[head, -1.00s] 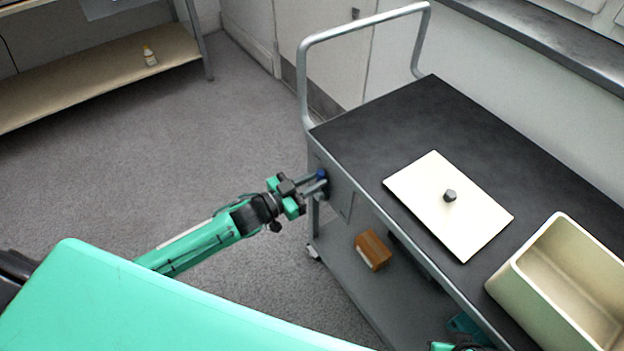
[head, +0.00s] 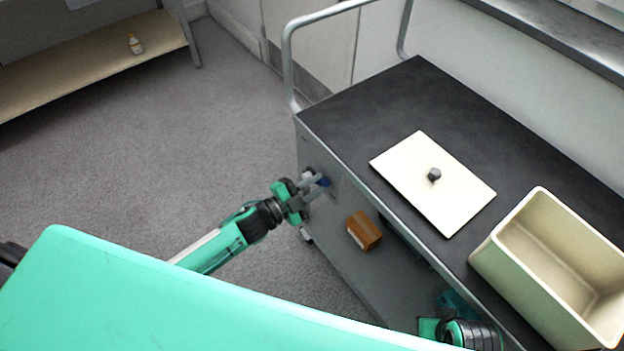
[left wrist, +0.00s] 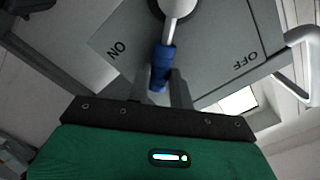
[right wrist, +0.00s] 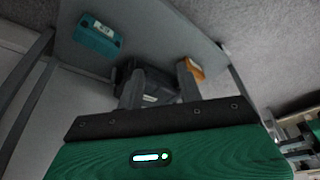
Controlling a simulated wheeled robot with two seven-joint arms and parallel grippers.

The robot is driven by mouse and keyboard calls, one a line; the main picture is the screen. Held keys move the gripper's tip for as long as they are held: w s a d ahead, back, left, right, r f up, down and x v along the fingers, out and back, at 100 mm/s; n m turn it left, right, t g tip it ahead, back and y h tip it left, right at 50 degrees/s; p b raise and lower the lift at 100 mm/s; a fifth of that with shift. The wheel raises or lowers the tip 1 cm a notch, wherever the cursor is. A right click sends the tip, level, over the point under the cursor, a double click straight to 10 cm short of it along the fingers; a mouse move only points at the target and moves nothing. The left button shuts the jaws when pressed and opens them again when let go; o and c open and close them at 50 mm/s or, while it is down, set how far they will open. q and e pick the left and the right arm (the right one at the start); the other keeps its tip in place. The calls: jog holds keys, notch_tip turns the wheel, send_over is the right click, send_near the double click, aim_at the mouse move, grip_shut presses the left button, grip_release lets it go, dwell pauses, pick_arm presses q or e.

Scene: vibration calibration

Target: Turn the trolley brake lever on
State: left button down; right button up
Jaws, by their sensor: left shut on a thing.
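The brake lever has a metal shaft and a blue grip (left wrist: 163,62), and it sits on a grey plate (left wrist: 210,50) on the trolley's end. The plate reads ON at left and OFF at right in the left wrist view. The lever lies between the two words, somewhat closer to ON. My left gripper (left wrist: 165,85) is shut on the blue grip, which also shows in the head view (head: 324,182). My right gripper (right wrist: 160,85) is open and empty, with its fingers apart below the trolley top.
The trolley's black top (head: 400,95) carries a cream lid (head: 440,200) and a cream bin (head: 480,262). A brown box (head: 364,230) and a teal box (right wrist: 97,36) are on its lower shelf. Carpet between is clear.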

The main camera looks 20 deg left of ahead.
pick_arm(q)
jog(key=shift+s+d+f+m, duration=0.1)
jog(key=shift+d+f+m, duration=0.05)
jog(key=shift+f+m, duration=0.15)
jog(key=shift+s+d+f+m, duration=0.25)
jog(key=shift+f+m, duration=0.15)
jog(key=shift+m, duration=0.4)
pick_arm(e)
jog(key=shift+v, duration=1)
pick_arm(q)
jog(key=c, duration=1.2)
grip_release()
jog(key=shift+b, duration=0.3)
jog(key=shift+c, duration=0.2)
pick_arm(e)
jog(key=shift+f, duration=0.1)
